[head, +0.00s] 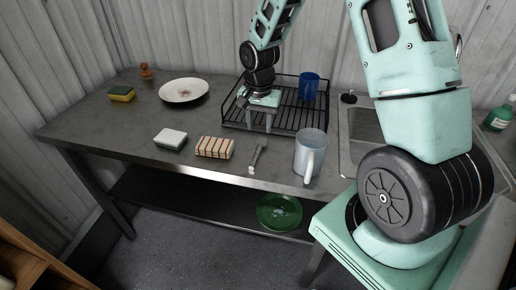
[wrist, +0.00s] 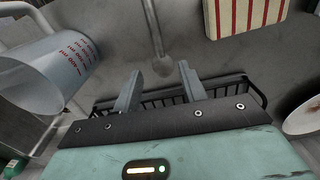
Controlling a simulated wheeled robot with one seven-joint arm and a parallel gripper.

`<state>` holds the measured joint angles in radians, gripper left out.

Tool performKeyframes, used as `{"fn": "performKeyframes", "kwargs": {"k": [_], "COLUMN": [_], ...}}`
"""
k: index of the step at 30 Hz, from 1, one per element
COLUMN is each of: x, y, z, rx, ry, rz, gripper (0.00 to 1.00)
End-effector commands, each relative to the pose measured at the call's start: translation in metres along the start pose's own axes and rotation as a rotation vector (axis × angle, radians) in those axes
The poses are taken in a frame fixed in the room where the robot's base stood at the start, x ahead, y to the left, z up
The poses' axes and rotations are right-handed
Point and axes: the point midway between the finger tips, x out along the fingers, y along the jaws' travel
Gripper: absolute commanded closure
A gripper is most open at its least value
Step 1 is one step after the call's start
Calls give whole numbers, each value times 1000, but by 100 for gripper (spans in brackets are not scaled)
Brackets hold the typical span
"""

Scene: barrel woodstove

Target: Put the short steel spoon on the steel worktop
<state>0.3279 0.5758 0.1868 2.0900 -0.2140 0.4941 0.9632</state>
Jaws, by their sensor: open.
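The short steel spoon (head: 257,157) lies on the grey steel worktop (head: 110,139), between a striped cloth block and a jug, near the front edge. In the wrist view the spoon (wrist: 156,36) runs down from the top edge, its rounded end just beyond the gap between my fingers. My gripper (head: 258,122) is open and empty, pointing down over the front part of the dish rack in the head view. Both fingers (wrist: 160,77) show apart in the wrist view, with nothing between them.
The striped block (head: 214,147) and the measuring jug (head: 310,153) flank the spoon. The black dish rack (head: 287,119) holds a blue mug (head: 310,86).

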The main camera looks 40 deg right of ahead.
Motion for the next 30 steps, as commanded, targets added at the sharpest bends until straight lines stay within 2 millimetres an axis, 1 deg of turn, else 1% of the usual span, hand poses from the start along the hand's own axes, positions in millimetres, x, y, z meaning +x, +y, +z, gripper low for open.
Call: {"fn": "performKeyframes", "kwargs": {"k": [1,4,11,17,18,21,24,30], "x": [8,19,32,58,63,73,78,78], "y": [1,0,0,1,1,1,0,0], "z": [1,1,2,10,8,8,8,7], "rx": [-2,-1,-1,-3,-3,-1,-2,-2], "ry": [-4,-2,-2,-4,-2,0,1,2], "rz": [3,2,2,3,2,1,1,0], "gripper": [58,58,58,58,58,58,58,58]}}
